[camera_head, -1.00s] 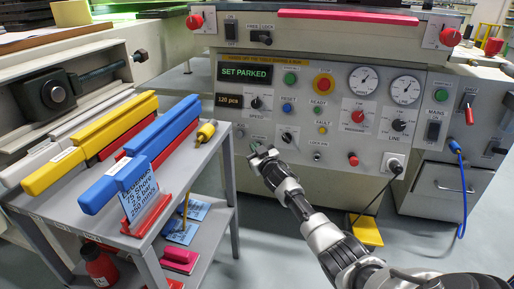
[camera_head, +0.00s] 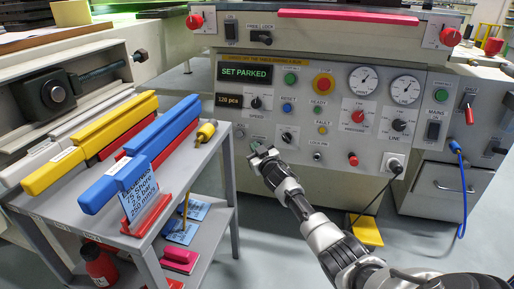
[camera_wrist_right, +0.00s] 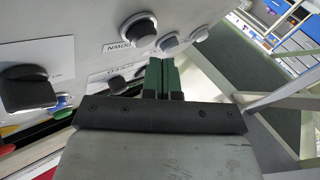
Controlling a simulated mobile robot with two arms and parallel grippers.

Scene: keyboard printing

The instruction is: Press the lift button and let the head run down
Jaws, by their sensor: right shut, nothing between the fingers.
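The grey control panel (camera_head: 335,135) faces me in the head view. Its green display (camera_head: 244,72) reads "SET PARKED". I cannot read a lift label on any button. My right gripper (camera_head: 261,153) is in front of the panel's lower left part, just below a dark knob (camera_head: 287,137). In the right wrist view my right gripper's green fingers (camera_wrist_right: 161,75) are shut and empty. My left gripper is not in view.
A grey cart (camera_head: 228,190) with yellow and blue squeegees (camera_head: 140,160) stands left of my right arm. A red stop button (camera_head: 323,83) and a blue button (camera_head: 287,107) sit higher on the panel. A black cable and yellow pedal (camera_head: 366,230) are right of the arm.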

